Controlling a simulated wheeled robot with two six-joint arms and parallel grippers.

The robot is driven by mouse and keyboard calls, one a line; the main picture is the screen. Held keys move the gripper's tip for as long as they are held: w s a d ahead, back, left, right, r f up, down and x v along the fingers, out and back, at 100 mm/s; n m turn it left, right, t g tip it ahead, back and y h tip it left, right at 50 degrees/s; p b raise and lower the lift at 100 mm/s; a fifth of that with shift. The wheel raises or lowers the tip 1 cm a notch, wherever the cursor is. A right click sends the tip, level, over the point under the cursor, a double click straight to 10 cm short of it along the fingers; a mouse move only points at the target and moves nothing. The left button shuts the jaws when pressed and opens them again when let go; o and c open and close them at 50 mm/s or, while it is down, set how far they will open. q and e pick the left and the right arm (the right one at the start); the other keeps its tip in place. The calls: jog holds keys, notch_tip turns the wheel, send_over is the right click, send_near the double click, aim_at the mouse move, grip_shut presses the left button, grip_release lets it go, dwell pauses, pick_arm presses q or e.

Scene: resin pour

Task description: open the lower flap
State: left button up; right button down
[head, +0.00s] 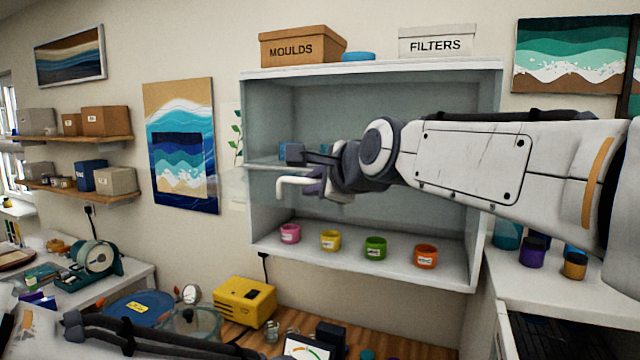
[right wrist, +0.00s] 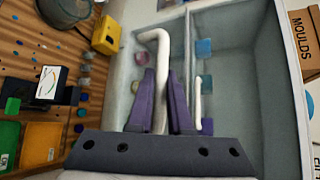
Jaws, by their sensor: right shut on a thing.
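My right gripper (head: 306,182) reaches in from the right in front of the open-fronted-looking white cabinet (head: 375,69). Its purple fingers (right wrist: 160,85) are shut on a white bent bar handle (head: 290,187); the handle also shows in the right wrist view (right wrist: 160,48). The lower flap is clear and hard to make out. A faint pale panel (head: 233,187) shows past the cabinet's left edge at handle height, so the flap seems to stand out from the cabinet; its exact angle is unclear. A second white handle (right wrist: 198,100) lies beyond the fingers. My left gripper is not in view.
Pink (head: 290,233), yellow (head: 330,240), green (head: 375,247) and orange (head: 425,256) pots stand on the cabinet floor. Boxes marked MOULDS (head: 300,47) and FILTERS (head: 436,43) sit on top. A yellow device (head: 245,301) stands on the wooden bench below.

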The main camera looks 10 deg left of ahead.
jog(key=c, duration=0.9)
grip_release()
jog(key=shift+s+d+r, duration=0.1)
jog(key=shift+d, duration=0.05)
jog(key=shift+o, duration=0.2)
jog(key=b+v, duration=0.4)
jog(key=v, duration=0.6)
jog(key=shift+s, duration=0.15)
